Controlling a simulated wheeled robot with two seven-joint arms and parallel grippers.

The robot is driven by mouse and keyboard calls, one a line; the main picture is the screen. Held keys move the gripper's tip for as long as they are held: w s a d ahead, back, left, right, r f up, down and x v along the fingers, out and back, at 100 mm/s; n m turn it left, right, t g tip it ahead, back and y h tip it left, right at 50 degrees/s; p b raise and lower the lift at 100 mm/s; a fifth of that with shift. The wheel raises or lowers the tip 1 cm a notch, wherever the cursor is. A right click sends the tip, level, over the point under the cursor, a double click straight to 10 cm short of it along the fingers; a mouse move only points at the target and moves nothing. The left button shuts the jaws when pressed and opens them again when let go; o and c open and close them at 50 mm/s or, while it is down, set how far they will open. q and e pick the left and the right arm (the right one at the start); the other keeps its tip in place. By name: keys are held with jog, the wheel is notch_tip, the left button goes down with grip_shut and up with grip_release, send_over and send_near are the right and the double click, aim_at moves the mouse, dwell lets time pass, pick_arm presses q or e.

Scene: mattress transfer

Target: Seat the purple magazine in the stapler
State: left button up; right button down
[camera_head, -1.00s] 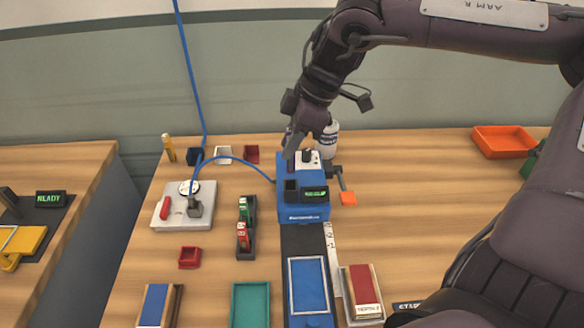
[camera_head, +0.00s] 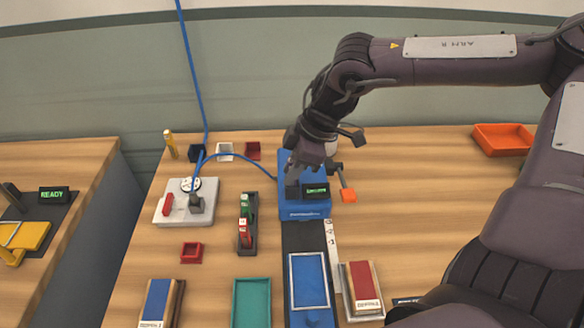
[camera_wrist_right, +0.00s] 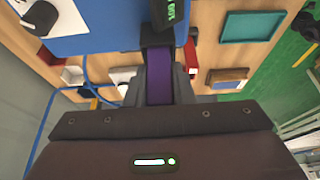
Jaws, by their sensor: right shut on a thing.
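The blue stapler (camera_head: 304,212) stands on the wooden table, with a small green-lit display on its front and an orange-ended lever (camera_head: 348,195) at its right side. My right gripper (camera_head: 297,176) is low over the stapler's top and hides much of it. In the right wrist view the purple magazine (camera_wrist_right: 159,82) is upright between the fingers of this gripper, which is shut on it. The magazine's far end meets a dark part beside the blue stapler body (camera_wrist_right: 95,38); I cannot tell how deep it sits. My left gripper is not in view.
A dark rack (camera_head: 246,246) with green and red magazines stands left of the stapler. A blue cable (camera_head: 240,160) runs from a grey device (camera_head: 186,208) to the stapler. The table at right is mostly clear.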

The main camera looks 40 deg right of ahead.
jog(key=c, duration=1.3)
grip_release()
jog(key=shift+o, duration=0.2)
jog(key=shift+r, duration=0.1)
jog(key=shift+r+p, duration=0.2)
jog(key=shift+p, duration=0.1)
jog(key=v, duration=1.1)
jog(key=shift+r+b, duration=0.3)
jog(key=shift+b, duration=0.15)
jog(key=shift+s+d, duration=0.1)
